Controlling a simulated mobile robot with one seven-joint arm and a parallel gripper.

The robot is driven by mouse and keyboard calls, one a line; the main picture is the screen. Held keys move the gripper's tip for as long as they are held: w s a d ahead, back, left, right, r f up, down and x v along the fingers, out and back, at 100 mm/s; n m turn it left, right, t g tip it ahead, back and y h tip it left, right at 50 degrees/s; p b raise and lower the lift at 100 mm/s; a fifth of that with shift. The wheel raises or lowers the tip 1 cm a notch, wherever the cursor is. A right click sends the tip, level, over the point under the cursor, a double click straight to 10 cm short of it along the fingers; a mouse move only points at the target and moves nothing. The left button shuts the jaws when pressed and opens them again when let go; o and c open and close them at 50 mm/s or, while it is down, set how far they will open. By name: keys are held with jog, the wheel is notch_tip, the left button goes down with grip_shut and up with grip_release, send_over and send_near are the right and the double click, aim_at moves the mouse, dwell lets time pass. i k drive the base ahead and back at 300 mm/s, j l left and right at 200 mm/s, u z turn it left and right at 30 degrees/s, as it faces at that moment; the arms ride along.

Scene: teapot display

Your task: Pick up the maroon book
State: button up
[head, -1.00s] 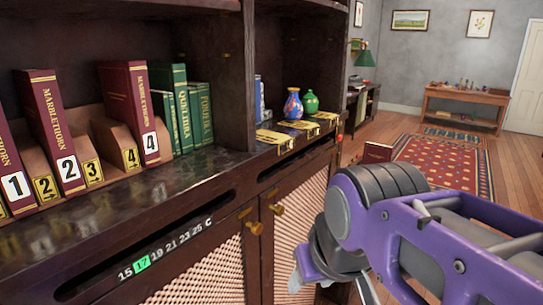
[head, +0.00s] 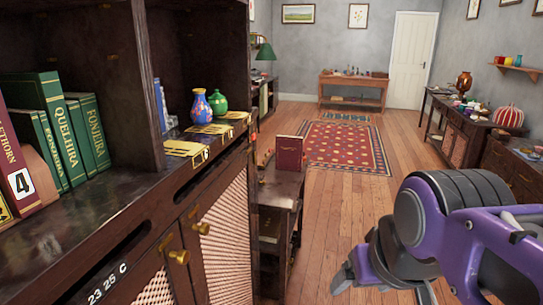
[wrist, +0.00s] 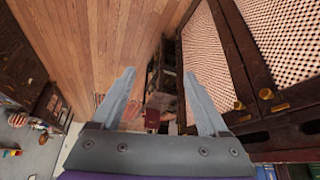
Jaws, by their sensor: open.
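A maroon book (head: 289,153) stands upright on a small dark side table (head: 280,187) past the end of the bookcase. It also shows small in the wrist view (wrist: 152,118), between my fingers but well beyond them. Another maroon book, a Marblethorn volume marked 4 (head: 17,170), stands on the bookcase shelf at the left edge. My gripper (wrist: 160,75) is open and empty, with its two fingers spread apart. In the head view it hangs at the lower right, nearer to me than the side table and not touching any book.
The dark bookcase (head: 100,225) fills the left, holding green books (head: 65,140), a blue vase (head: 201,106) and a green vase (head: 219,100). Wooden floor (head: 330,215) lies open in the middle, with a red rug (head: 345,145) beyond. A cabinet (head: 455,135) stands right.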

aim_at(290, 148)
jog(key=u, duration=2.8)
jog(key=i+l+z, duration=0.1)
jog(key=l+z, duration=0.25)
jog(key=k+l, duration=0.1)
jog(key=l, duration=0.15)
jog(key=k+l, duration=0.1)
jog(key=l, duration=0.15)
